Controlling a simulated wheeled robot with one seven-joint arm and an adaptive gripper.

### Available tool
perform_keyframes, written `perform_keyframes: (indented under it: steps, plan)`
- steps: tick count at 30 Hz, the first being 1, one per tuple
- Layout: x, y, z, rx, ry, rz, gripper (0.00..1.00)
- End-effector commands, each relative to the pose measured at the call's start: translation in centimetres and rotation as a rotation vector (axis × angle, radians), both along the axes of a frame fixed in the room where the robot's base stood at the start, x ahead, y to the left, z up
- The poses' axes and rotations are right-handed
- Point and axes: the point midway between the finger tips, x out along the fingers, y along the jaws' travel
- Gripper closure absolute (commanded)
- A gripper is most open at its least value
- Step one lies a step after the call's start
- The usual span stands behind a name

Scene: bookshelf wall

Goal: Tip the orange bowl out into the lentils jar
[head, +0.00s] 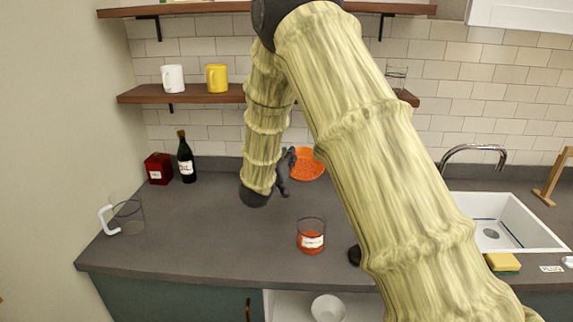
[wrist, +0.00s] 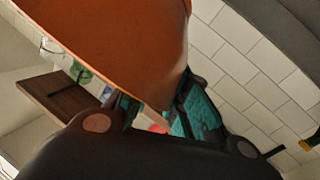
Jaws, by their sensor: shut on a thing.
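The orange bowl (head: 309,164) is held above the back of the counter in the head view, its round opening turned toward the camera, so it looks tilted. I cannot tell whether anything is left in it. My gripper (head: 289,161) is shut on the bowl's left edge. In the wrist view the bowl (wrist: 115,40) fills the upper left, between the teal finger pads of my gripper (wrist: 160,108). A clear jar (head: 312,240) with orange contents and a white label stands upright on the counter, nearer the camera than the bowl and apart from it. The label is too small to read.
A glass pitcher (head: 128,216) stands at the left. A dark bottle (head: 186,160) and red canister (head: 158,168) stand at the back left. A small black object (head: 355,255) is right of the jar. The sink (head: 515,228) is at the right. The counter's middle left is clear.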

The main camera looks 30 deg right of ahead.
Motion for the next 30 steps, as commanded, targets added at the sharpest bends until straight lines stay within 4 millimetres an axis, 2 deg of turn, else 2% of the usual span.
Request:
perform_keyframes:
  steps: [6,30]
  plan:
    - [-1.1,0.3,0.4,-0.02,-0.072,0.001,1.0]
    - [-3.6,0.9,-1.0,-0.07,-0.262,-0.001,1.0]
